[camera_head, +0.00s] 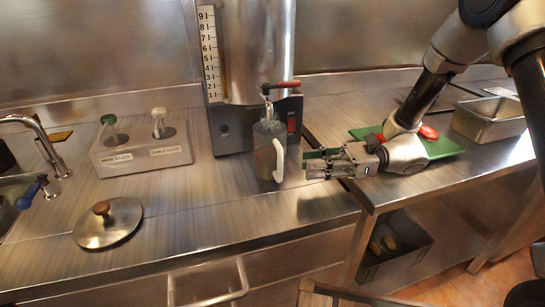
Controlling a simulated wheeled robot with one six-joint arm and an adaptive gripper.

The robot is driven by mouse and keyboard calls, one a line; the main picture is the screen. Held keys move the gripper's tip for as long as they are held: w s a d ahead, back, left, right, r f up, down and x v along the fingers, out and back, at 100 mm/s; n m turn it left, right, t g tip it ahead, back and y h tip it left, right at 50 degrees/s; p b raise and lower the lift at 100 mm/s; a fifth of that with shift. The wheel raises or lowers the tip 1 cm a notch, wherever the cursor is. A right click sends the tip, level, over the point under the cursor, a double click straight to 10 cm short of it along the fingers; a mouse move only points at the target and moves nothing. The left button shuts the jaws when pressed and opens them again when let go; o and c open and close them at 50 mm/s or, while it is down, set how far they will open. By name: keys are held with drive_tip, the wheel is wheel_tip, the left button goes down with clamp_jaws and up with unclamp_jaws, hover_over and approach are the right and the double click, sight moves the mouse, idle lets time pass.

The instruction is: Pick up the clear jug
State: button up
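The clear jug (264,152) stands upright on the steel counter, under the red-handled tap of a tall steel dispenser. It looks see-through grey, and its pale handle (279,160) faces right. My gripper (307,164) is to the right of the jug, pointing left toward the handle. A small gap shows between the fingertips and the handle. The two fingers appear spread apart with nothing between them. The jug's far side is hidden.
The dispenser (245,60) stands behind the jug. A steel holder (140,157) with two sauce ladles and a round lid (108,222) are to the left. A green board (440,148) with red pieces lies under my arm, near a steel pan (490,118). The counter before the jug is clear.

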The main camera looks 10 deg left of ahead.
sight(279, 180)
drive_tip(key=shift+m, duration=0.3)
drive_tip(key=x, duration=0.8)
drive_tip(key=shift+w+a+f, duration=0.2)
drive_tip(key=shift+a+f, duration=0.05)
drive_tip(key=shift+c, duration=0.4)
clamp_jaws()
